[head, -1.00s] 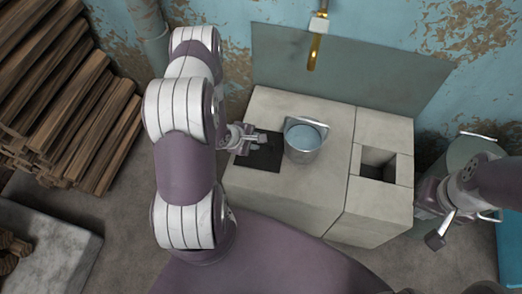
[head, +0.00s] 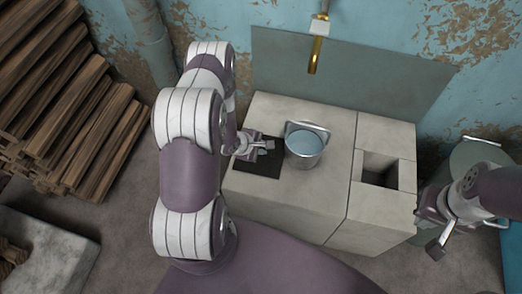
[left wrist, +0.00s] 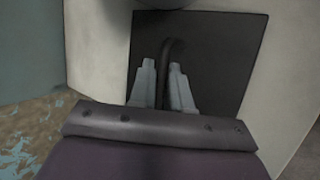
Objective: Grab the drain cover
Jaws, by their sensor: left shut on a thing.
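The drain cover (head: 250,167) is a black square plate lying on the stone counter, left of the metal bucket. In the left wrist view the cover (left wrist: 225,55) shows a thin curved black handle (left wrist: 172,52). My left gripper (head: 267,147) is over the plate, with its fingers (left wrist: 163,85) on both sides of the handle, shut on it. The plate appears to lie flat on the counter. My right gripper (head: 428,230) is at the right, beside the counter and away from the cover; its fingers look apart and empty.
The metal bucket (head: 304,152) with pale blue contents stands close right of the cover. A square opening (head: 383,170) is in the counter's right part. A brass tap (head: 315,55) hangs above the bucket. A large metal container (head: 470,155) stands beyond the counter's right end.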

